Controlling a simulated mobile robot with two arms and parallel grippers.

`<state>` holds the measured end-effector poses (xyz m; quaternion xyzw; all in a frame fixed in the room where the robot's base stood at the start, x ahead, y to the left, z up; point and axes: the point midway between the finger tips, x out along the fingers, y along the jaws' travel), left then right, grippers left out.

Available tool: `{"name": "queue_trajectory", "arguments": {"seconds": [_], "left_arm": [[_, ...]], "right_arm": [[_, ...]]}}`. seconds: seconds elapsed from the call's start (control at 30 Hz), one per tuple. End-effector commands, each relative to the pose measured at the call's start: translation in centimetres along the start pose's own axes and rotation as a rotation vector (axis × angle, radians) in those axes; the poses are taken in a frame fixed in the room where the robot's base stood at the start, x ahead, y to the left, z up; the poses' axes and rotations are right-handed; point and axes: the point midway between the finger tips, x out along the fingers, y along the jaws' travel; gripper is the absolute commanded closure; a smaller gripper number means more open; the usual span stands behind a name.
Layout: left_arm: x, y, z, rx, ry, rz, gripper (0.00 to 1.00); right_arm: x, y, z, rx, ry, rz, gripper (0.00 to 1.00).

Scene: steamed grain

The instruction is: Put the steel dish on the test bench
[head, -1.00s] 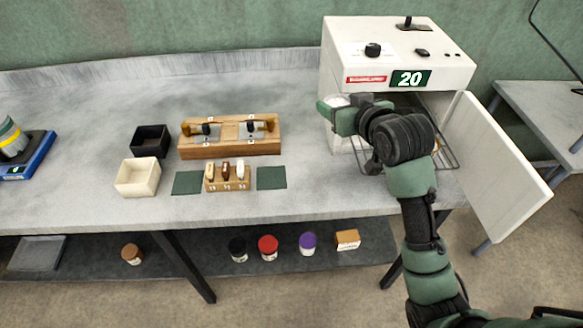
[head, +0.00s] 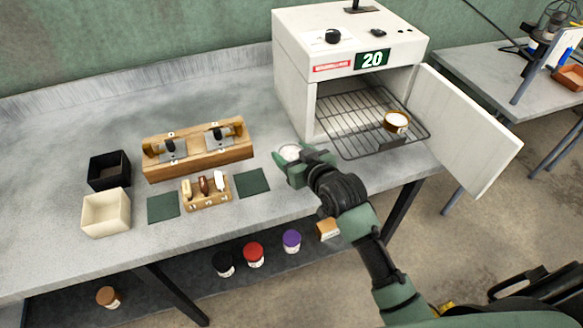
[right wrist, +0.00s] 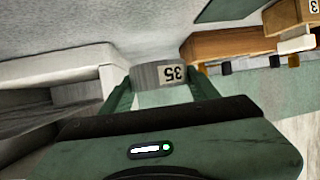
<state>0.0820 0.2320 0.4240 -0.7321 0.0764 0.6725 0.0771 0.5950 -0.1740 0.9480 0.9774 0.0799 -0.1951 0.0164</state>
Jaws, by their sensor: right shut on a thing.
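My right gripper (head: 290,158) is shut on the steel dish (head: 290,151), which has pale contents. In the right wrist view the dish (right wrist: 150,76) is a grey cylinder marked 35, held between both fingertips. In the head view the gripper is in front of the white oven, over the right part of the grey test bench (head: 110,120). I cannot tell whether the dish touches the bench top. My left gripper is not in view.
The oven (head: 295,70) reads 20 and its door (head: 465,130) stands open to the right. A brown dish (head: 396,122) sits on its wire rack. Left of my gripper are a green mat (head: 252,183), a small wooden rack (head: 206,201) and a wooden block stand (head: 200,165).

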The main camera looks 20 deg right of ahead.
Motion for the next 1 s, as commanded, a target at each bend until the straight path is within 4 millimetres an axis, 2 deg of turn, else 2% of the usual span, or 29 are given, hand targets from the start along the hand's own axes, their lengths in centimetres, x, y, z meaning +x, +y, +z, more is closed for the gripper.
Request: {"name": "queue_trajectory", "arguments": {"seconds": [0.13,0.47,0.87,0.9,0.97,1.0], "left_arm": [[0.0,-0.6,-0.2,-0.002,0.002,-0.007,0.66],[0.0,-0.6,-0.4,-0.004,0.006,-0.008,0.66],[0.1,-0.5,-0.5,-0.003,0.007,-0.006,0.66],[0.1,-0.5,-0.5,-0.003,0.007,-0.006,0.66],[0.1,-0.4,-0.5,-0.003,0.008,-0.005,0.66],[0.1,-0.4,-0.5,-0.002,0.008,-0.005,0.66]], "right_arm": [[0.6,0.0,1.3,-0.001,0.001,0.0,0.82],[2.2,0.0,5.2,0.0,0.0,0.0,0.82],[2.4,0.0,5.7,0.0,0.002,0.0,0.82],[2.4,0.0,5.8,0.0,0.001,0.0,0.37],[2.4,0.0,5.7,0.0,0.001,0.0,0.2],[2.4,0.0,5.7,0.0,0.001,0.0,0.18]]}}
